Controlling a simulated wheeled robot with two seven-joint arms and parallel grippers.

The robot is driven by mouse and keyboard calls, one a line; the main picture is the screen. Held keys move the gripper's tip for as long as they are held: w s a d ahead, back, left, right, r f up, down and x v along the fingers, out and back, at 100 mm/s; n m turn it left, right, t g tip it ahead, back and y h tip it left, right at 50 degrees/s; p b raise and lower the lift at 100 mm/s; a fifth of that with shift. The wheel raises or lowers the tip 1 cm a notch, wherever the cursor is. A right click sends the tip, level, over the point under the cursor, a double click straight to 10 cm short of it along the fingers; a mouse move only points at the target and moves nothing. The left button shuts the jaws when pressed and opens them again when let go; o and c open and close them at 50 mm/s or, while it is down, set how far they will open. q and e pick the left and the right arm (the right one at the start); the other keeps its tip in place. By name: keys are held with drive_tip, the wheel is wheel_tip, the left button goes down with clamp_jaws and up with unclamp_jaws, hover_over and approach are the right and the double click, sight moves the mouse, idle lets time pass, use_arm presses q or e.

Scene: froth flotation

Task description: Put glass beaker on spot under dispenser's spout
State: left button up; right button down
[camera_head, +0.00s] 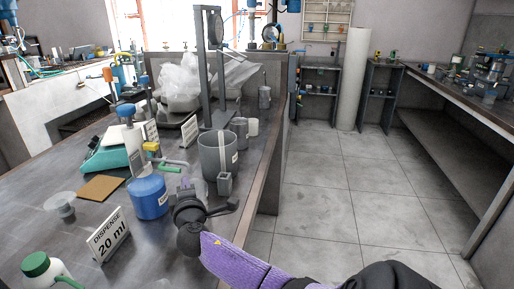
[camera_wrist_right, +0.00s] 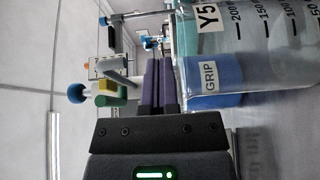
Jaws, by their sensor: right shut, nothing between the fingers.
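A clear glass beaker (camera_wrist_right: 275,60) with a printed scale and a Y5 tag fills the upper right of the right wrist view. A blue patch with a GRIP label (camera_wrist_right: 210,78) shows at its near side. In the head view, a blue cylinder (camera_head: 149,199) stands left of my right gripper (camera_head: 187,190); I cannot tell whether it is the beaker. My right gripper is shut and empty, its purple fingers (camera_wrist_right: 158,82) beside the beaker. The dispenser appears to be the blue-knobbed, yellow-and-green apparatus (camera_head: 150,147) behind. Its spout and the spot are unclear. My left gripper is not seen.
A sign (camera_head: 108,238) reads DISPENSE 20 ml. A green-capped bottle (camera_head: 40,265) stands at the front left. A large grey container (camera_head: 210,157) is behind my right gripper. A brown square (camera_head: 101,188) and turquoise device (camera_head: 104,155) lie left. Floor is clear right of the bench.

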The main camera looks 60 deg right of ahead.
drive_tip(key=s+d, duration=0.9)
drive_tip(key=s, duration=0.5)
drive_tip(key=s+a+f+m+g+y, duration=0.1)
drive_tip(key=s+a+f+g+y, duration=0.2)
drive_tip(key=f, duration=0.6)
drive_tip(key=s+a+f+m+g+y, duration=0.15)
drive_tip(key=s+f, duration=0.25)
drive_tip(key=f, duration=0.5)
drive_tip(key=s+a+f+m+g+y, duration=0.1)
drive_tip(key=s+a+f+g, duration=0.25)
drive_tip(key=f, duration=0.55)
drive_tip(key=s+a+f+m+g+y, duration=0.2)
drive_tip(key=s+a+f+g, duration=0.1)
drive_tip(key=s+a+f, duration=0.4)
drive_tip(key=s+a+f+m+g+y, duration=0.2)
drive_tip(key=s+a+f, duration=0.5)
drive_tip(key=s+a, duration=0.5)
drive_tip(key=s+y+p, duration=0.1)
drive_tip(key=s, duration=0.2)
drive_tip(key=shift+a+g, duration=0.25)
drive_tip(key=shift+g, duration=0.15)
